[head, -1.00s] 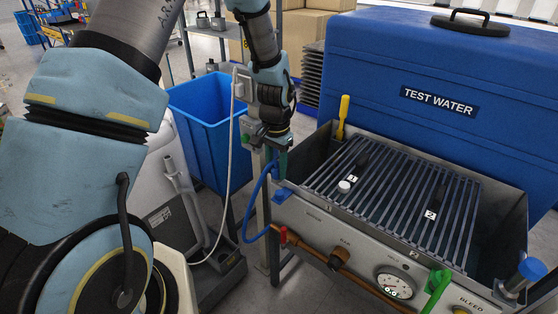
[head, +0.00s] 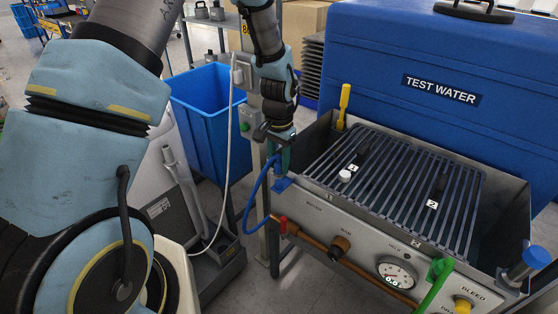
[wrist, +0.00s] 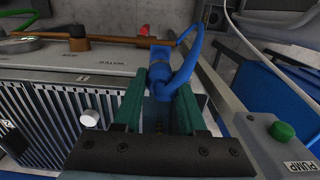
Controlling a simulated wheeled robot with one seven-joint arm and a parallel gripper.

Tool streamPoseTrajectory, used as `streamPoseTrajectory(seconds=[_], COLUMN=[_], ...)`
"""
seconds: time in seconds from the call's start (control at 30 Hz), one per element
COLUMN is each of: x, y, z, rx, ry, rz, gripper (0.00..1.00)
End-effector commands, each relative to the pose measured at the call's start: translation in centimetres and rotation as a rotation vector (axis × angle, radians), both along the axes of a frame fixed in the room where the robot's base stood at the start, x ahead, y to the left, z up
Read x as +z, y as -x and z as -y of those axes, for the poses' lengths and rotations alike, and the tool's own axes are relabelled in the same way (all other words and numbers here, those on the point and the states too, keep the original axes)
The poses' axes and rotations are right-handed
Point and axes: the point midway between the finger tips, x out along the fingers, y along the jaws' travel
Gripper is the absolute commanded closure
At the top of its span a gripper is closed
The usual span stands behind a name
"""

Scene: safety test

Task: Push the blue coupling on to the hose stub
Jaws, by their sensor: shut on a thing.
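My gripper (head: 284,162) is over the near left corner of the metal tank, fingers pointing down. In the wrist view its two green fingers (wrist: 158,108) are closed on the blue coupling (wrist: 161,76), which sits between their tips. A blue hose (head: 252,192) loops from the coupling down to the copper pipe; it also shows in the wrist view (wrist: 194,42). A blue piece (head: 282,184) shows at the tank corner just below the fingers. I cannot make out the hose stub, nor whether the coupling touches it.
The tank has a slatted rack (head: 395,190) on top. Its front panel has a gauge (head: 394,272), a red valve handle (head: 283,224) and a green lever (head: 437,280). A blue TEST WATER case (head: 430,60) stands behind, a blue bin (head: 205,130) left. A white cable (head: 229,150) hangs nearby.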

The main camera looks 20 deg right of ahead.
Motion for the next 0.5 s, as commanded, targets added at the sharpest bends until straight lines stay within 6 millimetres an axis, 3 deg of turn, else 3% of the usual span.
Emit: streamPoseTrajectory(seconds=[0.2,0.5], x=[-2.3,-3.0], y=[0.0,0.0], z=[0.0,0.0], rx=[0.0,0.0], ry=[-0.001,-0.001], rz=[0.0,0.0], gripper=[1.0,1.0])
